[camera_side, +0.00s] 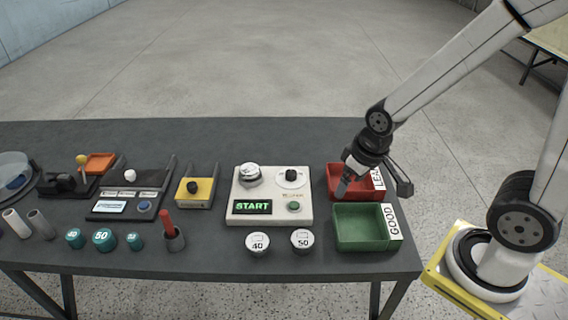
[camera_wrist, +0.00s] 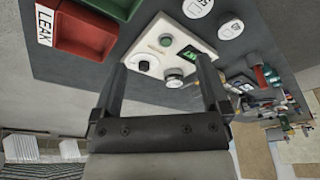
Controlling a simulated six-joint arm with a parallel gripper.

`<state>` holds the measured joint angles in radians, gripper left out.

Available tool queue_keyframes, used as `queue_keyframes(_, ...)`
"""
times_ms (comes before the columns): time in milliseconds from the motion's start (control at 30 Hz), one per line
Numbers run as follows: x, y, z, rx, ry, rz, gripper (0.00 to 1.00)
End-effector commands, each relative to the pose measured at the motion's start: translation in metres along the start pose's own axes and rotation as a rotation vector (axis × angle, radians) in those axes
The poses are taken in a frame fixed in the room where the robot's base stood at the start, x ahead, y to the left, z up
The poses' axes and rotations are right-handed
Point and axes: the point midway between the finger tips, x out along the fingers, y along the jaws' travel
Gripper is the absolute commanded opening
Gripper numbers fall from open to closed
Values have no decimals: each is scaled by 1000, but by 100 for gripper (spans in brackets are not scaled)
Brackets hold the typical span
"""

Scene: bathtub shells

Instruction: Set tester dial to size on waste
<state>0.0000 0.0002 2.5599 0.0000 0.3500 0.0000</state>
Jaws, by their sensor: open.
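The tester (camera_side: 240,213) is a white box near the middle of the table; its green display reads START. Its dial (camera_side: 291,175) is a black knob on a white disc at the box's back right, also in the wrist view (camera_wrist: 144,64). A silver-and-white waste (camera_side: 249,174) sits at its back left, also in the wrist view (camera_wrist: 174,76); I cannot read a size on it. A green button (camera_side: 293,206) is at the front right. My gripper (camera_side: 373,186) is open and empty, above the red tray, right of the tester. In the wrist view, its fingers (camera_wrist: 162,70) frame the tester from a distance.
A red LEAK tray (camera_side: 336,172) and a green GOOD tray (camera_side: 360,207) stand right of the tester. White discs marked 40 (camera_side: 257,244) and 50 (camera_side: 302,240) lie in front. A yellow block (camera_side: 207,197), a red-handled tool (camera_side: 167,225) and several teal caps (camera_side: 103,240) are left.

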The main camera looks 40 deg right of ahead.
Motion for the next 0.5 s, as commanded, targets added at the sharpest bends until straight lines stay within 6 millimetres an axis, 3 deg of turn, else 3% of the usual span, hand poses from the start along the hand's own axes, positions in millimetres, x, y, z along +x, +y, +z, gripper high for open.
queue_keyframes(267,3,2,-14,42,-9,2,87)
queue_keyframes(500,16,9,-56,187,-44,9,87)
